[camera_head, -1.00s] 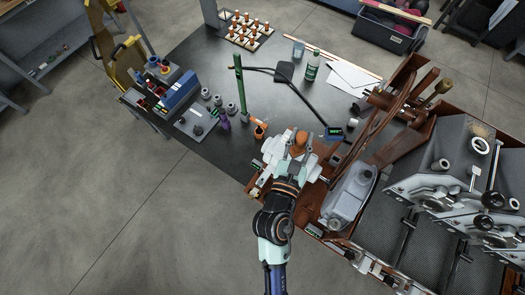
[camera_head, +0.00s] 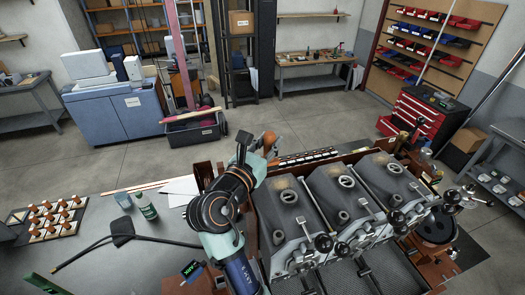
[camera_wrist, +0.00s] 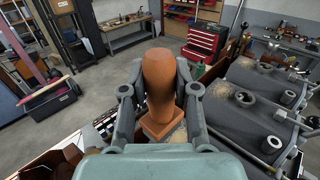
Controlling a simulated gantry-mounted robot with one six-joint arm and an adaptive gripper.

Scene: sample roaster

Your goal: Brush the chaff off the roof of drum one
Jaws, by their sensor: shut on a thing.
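My gripper (camera_head: 262,158) is shut on the brush (camera_head: 268,142), which has an orange-brown wooden handle. In the wrist view the handle (camera_wrist: 158,82) stands upright between the fingers (camera_wrist: 159,72), above a square wooden block; the bristles are mostly hidden. The roaster has a row of grey drums. In the head view the leftmost drum (camera_head: 288,215) has a tan chaff patch (camera_head: 283,184) on its roof. My gripper is up and left of that roof, apparently clear of it. The wrist view also shows chaff (camera_wrist: 244,98) on a drum roof. I cannot read which drum is number one.
Round collars (camera_head: 346,181) and front knobs (camera_head: 323,243) stick up from the drums. A green bottle (camera_head: 146,206), a cup (camera_head: 122,199) and a rack of orange-topped pieces (camera_head: 50,218) stand on the dark table to the left.

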